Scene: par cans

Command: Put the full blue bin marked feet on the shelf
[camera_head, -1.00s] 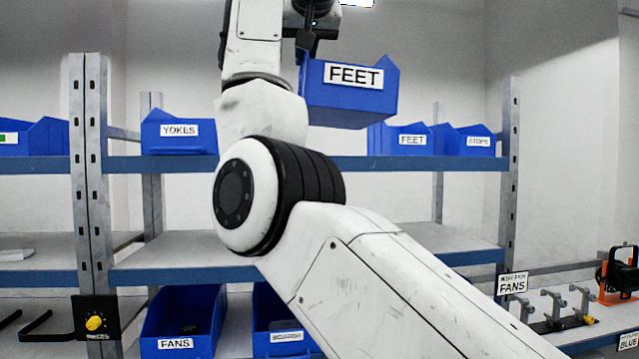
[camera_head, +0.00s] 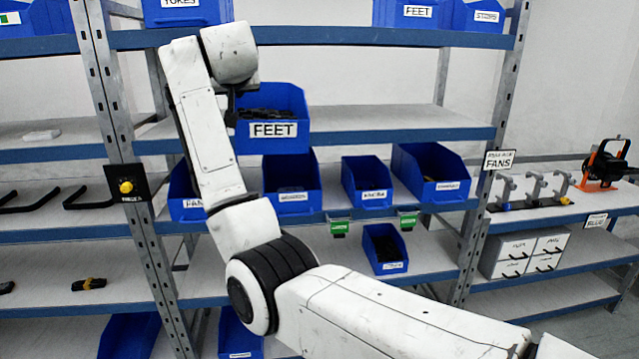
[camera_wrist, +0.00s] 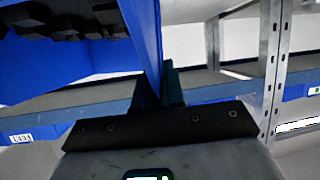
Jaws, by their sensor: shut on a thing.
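A blue bin marked FEET (camera_head: 272,144), with dark parts inside, is held in front of the middle shelf (camera_head: 395,120) in the head view. It hides part of that shelf's edge. I cannot tell whether it touches the shelf. My gripper (camera_head: 232,102) is at the bin's left side, partly hidden by my arm. In the wrist view my gripper (camera_wrist: 158,88) is shut on a wall of the bin (camera_wrist: 65,58), and dark parts show inside at the upper left.
The middle shelf is bare right of the held bin. Another FEET bin (camera_head: 405,14) and a STOPS bin (camera_head: 480,16) stand on the shelf above. Several blue bins, including one at right (camera_head: 428,172), stand on the shelf below. A grey upright (camera_head: 125,150) stands left.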

